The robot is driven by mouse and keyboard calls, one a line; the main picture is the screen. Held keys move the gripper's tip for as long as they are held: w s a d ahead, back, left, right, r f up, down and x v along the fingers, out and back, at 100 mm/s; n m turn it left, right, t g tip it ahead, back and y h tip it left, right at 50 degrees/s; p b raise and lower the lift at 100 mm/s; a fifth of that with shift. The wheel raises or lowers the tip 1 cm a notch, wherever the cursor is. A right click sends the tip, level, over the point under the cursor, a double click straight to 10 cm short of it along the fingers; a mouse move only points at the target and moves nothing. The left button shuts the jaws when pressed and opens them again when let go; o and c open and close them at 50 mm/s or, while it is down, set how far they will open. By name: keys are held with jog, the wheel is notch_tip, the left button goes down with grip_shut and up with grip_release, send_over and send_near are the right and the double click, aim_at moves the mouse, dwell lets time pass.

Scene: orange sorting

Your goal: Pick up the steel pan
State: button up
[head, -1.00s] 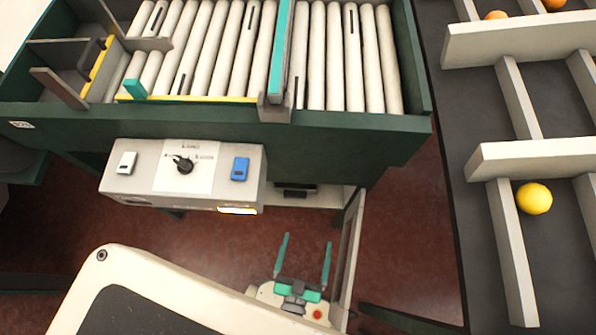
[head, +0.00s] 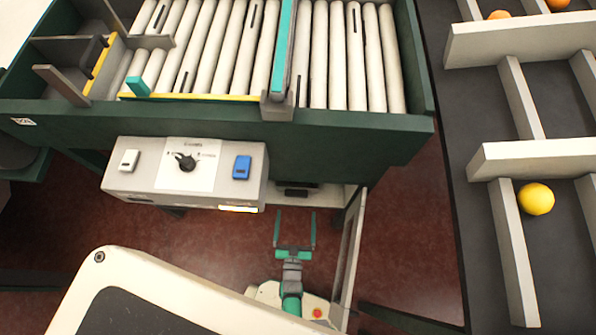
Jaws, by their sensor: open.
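I cannot make out a steel pan in the head view. My gripper (head: 295,214) is low in the middle of the picture, with its two teal fingers apart and nothing between them. It is over the red-brown floor, in front of the control box and the green conveyor frame. The fingers point toward the conveyor.
A roller conveyor (head: 222,50) in a green frame spans the top. A grey control box (head: 139,184) with a knob juts from its front. An upright grey panel (head: 346,245) stands close right of my gripper. A dark divided belt with a yellow ball (head: 536,199) runs at right.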

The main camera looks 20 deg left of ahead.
aim_at(296, 197)
jog(key=x, duration=0.8)
jog(key=shift+s+a+r, duration=0.1)
jog(key=shift+a+r, duration=0.05)
jog(key=shift+a, duration=0.05)
jog(key=shift+s, duration=0.1)
jog(key=c, duration=1.4)
jog(key=shift+c, duration=0.4)
jog(key=shift+r, duration=0.15)
